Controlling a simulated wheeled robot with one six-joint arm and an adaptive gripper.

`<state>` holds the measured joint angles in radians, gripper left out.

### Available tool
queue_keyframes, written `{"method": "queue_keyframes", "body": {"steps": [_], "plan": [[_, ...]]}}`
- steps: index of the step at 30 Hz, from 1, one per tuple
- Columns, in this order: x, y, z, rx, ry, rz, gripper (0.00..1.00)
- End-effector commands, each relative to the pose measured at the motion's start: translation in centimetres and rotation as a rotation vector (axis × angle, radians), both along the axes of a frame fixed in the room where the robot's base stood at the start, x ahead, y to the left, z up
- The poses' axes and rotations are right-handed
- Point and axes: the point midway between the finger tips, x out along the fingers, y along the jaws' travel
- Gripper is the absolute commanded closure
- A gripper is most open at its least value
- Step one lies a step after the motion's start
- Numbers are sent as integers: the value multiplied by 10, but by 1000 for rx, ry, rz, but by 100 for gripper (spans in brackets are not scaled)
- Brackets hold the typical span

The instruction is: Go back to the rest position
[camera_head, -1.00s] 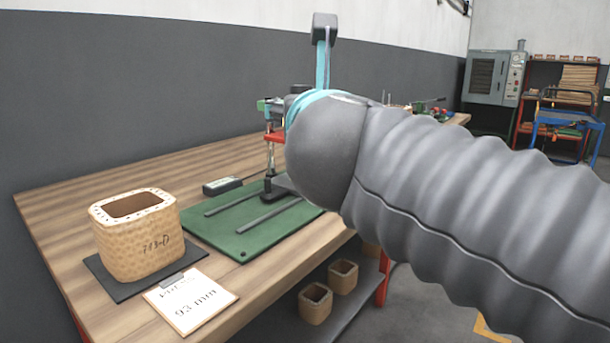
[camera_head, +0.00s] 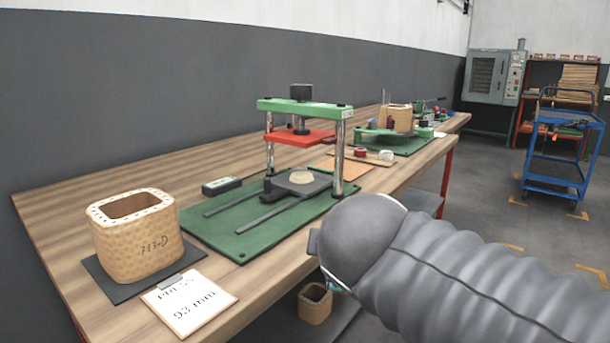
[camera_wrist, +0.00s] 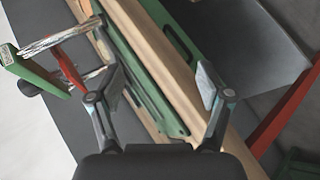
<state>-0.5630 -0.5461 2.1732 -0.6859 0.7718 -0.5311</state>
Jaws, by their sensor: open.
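My gripper (camera_wrist: 158,82) shows in the wrist view with its two fingers spread wide and nothing between them. Behind it lie the bench's edge and the green press, seen at a slant.
A blue cart (camera_head: 555,165) stands on open floor at the right.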

Motion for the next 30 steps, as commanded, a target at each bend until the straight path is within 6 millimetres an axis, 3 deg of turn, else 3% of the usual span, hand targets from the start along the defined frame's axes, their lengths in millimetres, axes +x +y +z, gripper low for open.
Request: {"method": "queue_keyframes", "body": {"steps": [1,6,9,12,15,21,30], "plan": [[-11,-12,-24,123,70,-109,22],[-60,-43,-100,551,303,-539,22],[-89,-56,-135,752,404,-776,22],[-108,-68,-155,862,450,-911,22],[-117,-82,-164,914,438,-988,22],[-118,-104,-160,946,382,-1057,22],[-118,-107,-159,947,376,-1066,22]]}}
